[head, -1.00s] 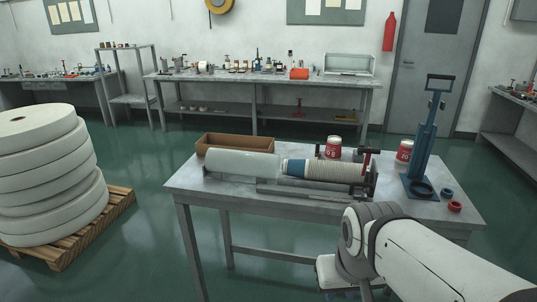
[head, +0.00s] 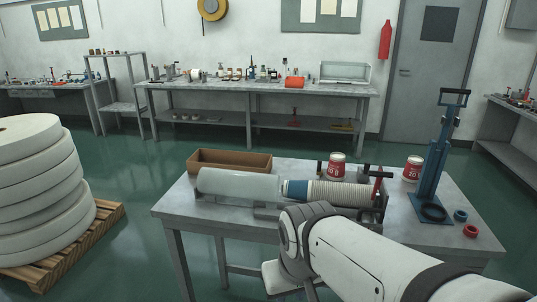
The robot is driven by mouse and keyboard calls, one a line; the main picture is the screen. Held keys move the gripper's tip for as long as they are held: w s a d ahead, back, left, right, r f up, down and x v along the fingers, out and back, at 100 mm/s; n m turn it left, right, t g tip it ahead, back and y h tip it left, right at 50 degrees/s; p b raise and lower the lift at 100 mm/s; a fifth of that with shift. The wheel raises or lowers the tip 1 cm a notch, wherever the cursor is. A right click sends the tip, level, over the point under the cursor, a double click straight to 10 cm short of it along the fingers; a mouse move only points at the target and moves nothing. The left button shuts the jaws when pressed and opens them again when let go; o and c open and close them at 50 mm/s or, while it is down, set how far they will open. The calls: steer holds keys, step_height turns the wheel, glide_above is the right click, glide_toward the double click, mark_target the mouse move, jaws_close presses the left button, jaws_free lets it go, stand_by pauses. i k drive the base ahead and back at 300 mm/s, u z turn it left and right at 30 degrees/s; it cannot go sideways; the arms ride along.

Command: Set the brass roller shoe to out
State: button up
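The forming machine lies along the grey table (head: 181,205). It has a pale clear cylinder (head: 238,184) on the left and a stack of paper cups (head: 340,194) with a blue end (head: 297,190) on the right. A dark upright with a red part (head: 378,181) stands at the machine's right end. I cannot make out the brass roller shoe; it is too small or hidden. My arm comes in from the lower right, and its links cover the table's front edge and part of the machine's lower front. My gripper is not in view.
A brown open box (head: 230,161) sits at the table's back left. A pallet (head: 75,243) of white rolls (head: 40,190) stands left.

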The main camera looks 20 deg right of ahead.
mark_target(320, 172)
steer(key=z, duration=0.2)
steer(key=i, duration=1.05)
steer(key=z, duration=0.7)
